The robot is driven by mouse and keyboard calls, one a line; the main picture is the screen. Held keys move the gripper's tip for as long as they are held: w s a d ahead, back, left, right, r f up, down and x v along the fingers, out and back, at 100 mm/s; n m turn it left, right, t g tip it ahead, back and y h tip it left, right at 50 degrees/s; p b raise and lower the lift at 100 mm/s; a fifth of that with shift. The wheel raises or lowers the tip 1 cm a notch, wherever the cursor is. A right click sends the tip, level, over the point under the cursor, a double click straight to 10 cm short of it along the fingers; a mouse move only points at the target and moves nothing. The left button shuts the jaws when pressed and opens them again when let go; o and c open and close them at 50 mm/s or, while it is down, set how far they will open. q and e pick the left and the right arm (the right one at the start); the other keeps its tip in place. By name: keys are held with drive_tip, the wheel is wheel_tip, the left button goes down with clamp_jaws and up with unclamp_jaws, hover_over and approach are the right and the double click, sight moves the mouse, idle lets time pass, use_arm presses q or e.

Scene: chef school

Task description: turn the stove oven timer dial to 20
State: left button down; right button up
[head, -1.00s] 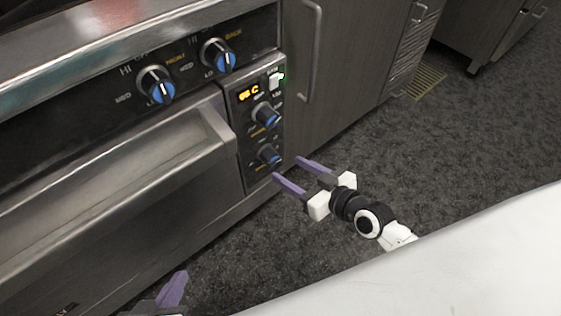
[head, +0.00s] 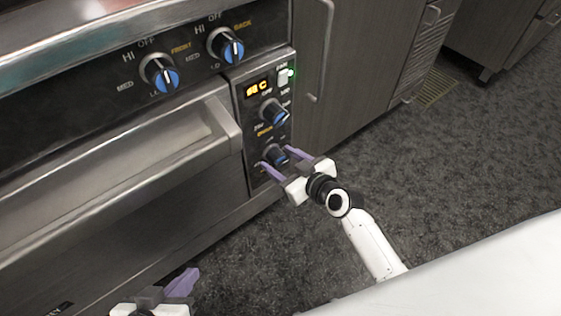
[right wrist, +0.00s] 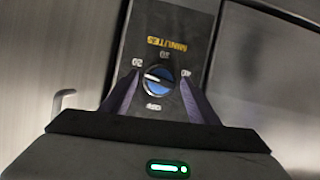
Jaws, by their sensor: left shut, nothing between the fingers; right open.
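The timer dial (head: 277,158) is the lowest blue-and-black knob on the oven's narrow control panel (head: 257,178). In the right wrist view the dial (right wrist: 158,81) sits below an upside-down MINUTES label, with numbers around it; its white pointer line lies nearly level, toward the left mark. My right gripper (head: 275,155) is open, with its purple fingers on either side of the dial. In the right wrist view, its fingers (right wrist: 160,82) flank the knob; I cannot tell whether they touch it. My left gripper (head: 188,281) is shut and empty at the bottom edge of the head view.
Another blue knob (head: 274,112) sits just above the timer dial, with a lit display (head: 257,89) and a switch (head: 284,77) higher up. Two burner knobs (head: 160,74) are to the left. The oven door handle (head: 215,130) juts out beside the panel. The dark floor (head: 420,180) is clear.

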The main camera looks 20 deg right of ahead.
drive_tip(key=shift+w, duration=0.1)
drive_tip(key=c, duration=1.1)
drive_tip(key=shift+o, duration=0.2)
drive_tip(key=shift+d+f+m+y+b, duration=0.15)
drive_tip(key=shift+m+y+b, duration=0.3)
drive_tip(key=shift+m, duration=0.15)
drive_tip(key=shift+m+g+y+b, duration=0.4)
drive_tip(key=shift+m+y+b, duration=0.05)
drive_tip(key=shift+m+b, duration=0.15)
use_arm(q)
drive_tip(key=shift+d+f+m+g, duration=0.3)
drive_tip(key=shift+d+f+g, duration=0.1)
drive_tip(key=shift+d+f, duration=0.15)
use_arm(e)
drive_tip(key=o, duration=1.1)
drive_tip(key=shift+c, duration=0.2)
use_arm(q)
drive_tip(key=shift+r, duration=0.1)
